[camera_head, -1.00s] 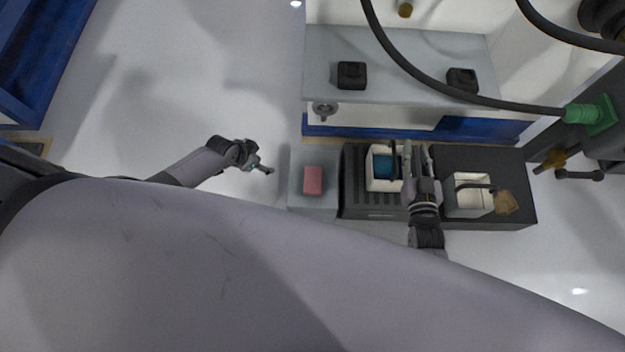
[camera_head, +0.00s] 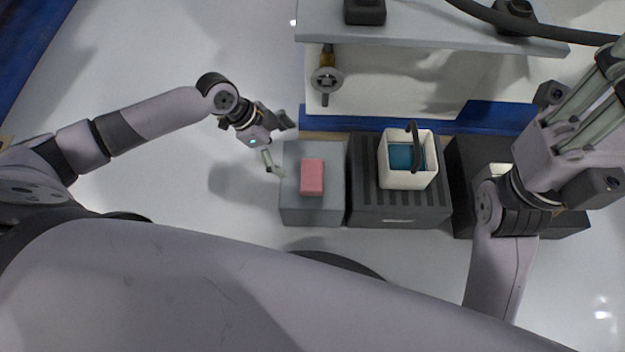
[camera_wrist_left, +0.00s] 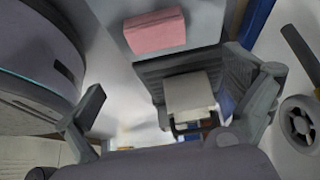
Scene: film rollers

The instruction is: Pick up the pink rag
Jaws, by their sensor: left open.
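The pink rag (camera_head: 312,177) is a small folded block lying on a grey box top (camera_head: 313,211). It also shows in the left wrist view (camera_wrist_left: 155,32), near the top. My left gripper (camera_head: 278,141) is open and empty, just left of the rag and apart from it. In the left wrist view its two fingers (camera_wrist_left: 178,98) are spread wide, with the rag beyond them. My right gripper (camera_head: 607,65) is at the right edge, far from the rag, with its fingertips partly cut off.
A dark ribbed box (camera_head: 400,207) stands right of the rag's box and carries a white container (camera_head: 408,180) with blue contents and a dark handle. A grey shelf (camera_head: 430,30) with a valve wheel (camera_head: 326,80) lies behind. The floor (camera_head: 235,185) at left is clear.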

